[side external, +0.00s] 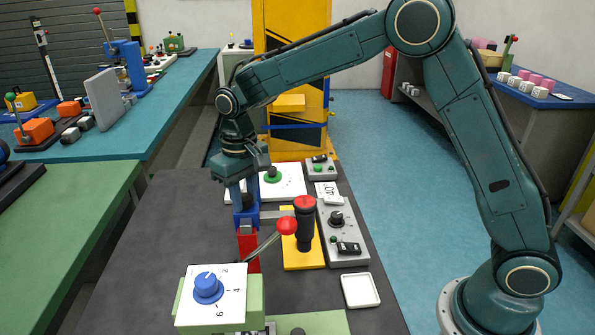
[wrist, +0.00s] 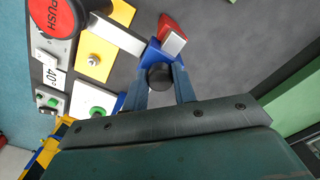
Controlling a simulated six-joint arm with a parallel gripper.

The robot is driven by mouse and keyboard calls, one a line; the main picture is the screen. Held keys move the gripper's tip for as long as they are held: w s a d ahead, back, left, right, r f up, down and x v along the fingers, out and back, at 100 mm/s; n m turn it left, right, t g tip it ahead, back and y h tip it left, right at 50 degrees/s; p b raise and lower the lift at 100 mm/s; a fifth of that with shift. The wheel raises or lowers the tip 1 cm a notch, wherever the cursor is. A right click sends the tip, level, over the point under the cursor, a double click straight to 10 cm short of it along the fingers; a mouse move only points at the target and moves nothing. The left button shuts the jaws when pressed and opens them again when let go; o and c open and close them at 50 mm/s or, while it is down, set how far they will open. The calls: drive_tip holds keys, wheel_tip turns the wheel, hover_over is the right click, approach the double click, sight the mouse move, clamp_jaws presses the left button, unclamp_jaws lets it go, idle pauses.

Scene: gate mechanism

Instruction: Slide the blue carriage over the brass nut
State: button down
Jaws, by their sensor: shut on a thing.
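The blue carriage (side external: 246,212) sits on an upright-looking red and blue rail piece, with a grey bar (side external: 275,213) reaching right from it toward the black post. In the wrist view the blue carriage (wrist: 154,54) lies under my fingers, and its pale bar (wrist: 118,34) crosses over a yellow plate. My gripper (side external: 240,180) is above the carriage; in the wrist view my gripper (wrist: 159,82) is shut on its dark round knob (wrist: 158,76). A small metal nut, apparently the brass nut (wrist: 93,60), stands on the yellow plate beside the bar, apart from it. I cannot make it out in the side view.
A black post with a red push button (side external: 304,203) stands right of the carriage. A red-ball lever (side external: 286,226) and a blue dial box (side external: 208,290) are in front. A green knob (side external: 272,175) is behind; a grey switch panel (side external: 340,235) is right. Dark table lies clear at left.

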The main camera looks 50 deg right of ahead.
drive_tip(key=shift+w+d, duration=1.75)
drive_tip(key=shift+w, duration=0.05)
drive_tip(key=c, duration=1.1)
unclamp_jaws()
drive_tip(key=shift+c, duration=0.2)
drive_tip(key=shift+r, duration=0.15)
wheel_tip(320, 180, up, 14)
drive_tip(key=shift+f, duration=0.2)
drive_tip(key=shift+s, duration=0.1)
